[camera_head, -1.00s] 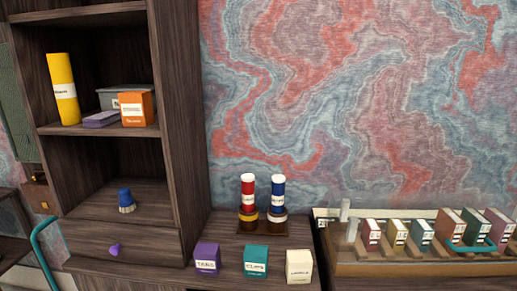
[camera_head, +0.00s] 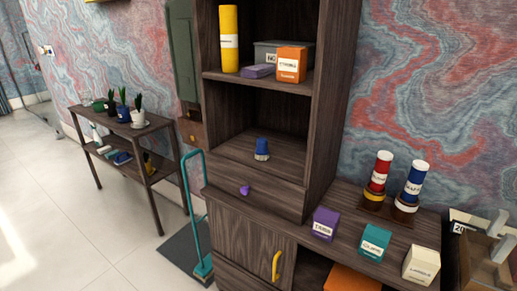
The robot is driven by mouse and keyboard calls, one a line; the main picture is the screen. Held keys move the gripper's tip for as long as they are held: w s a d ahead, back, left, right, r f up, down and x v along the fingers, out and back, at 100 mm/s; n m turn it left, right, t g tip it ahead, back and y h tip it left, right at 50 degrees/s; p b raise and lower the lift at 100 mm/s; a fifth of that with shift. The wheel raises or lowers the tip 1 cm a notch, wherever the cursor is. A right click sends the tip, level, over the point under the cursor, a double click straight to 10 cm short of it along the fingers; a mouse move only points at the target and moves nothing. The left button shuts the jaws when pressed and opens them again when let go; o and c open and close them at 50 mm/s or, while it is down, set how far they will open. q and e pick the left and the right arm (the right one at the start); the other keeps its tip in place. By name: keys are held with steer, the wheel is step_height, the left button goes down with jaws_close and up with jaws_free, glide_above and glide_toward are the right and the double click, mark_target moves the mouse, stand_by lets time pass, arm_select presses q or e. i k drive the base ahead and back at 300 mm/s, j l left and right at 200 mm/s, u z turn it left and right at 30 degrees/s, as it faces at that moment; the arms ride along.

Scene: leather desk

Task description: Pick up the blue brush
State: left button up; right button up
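The blue brush (camera_head: 262,149) stands in the lower open compartment of the dark wooden cabinet, with its blue handle up and pale bristles down. It rests on the compartment floor, near its middle. Neither of my grippers shows in the head view, so nothing is seen touching the brush.
A purple knob (camera_head: 244,190) sits on the drawer front below the brush. The shelf above holds a yellow cylinder (camera_head: 229,40) and an orange box (camera_head: 293,63). Purple (camera_head: 325,223), teal (camera_head: 374,242) and cream (camera_head: 421,264) boxes line the desk. Open floor lies left.

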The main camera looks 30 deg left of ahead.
mark_target(262, 151)
steer(key=i+j, duration=0.1)
steer(key=j, duration=0.75)
steer(key=i+j+u, duration=0.1)
steer(key=j, duration=0.3)
steer(key=i+j, duration=0.15)
steer(key=j, duration=0.3)
steer(key=i+j+u, duration=0.1)
steer(key=j, duration=0.3)
steer(key=i+j, duration=0.1)
steer(key=j, duration=0.3)
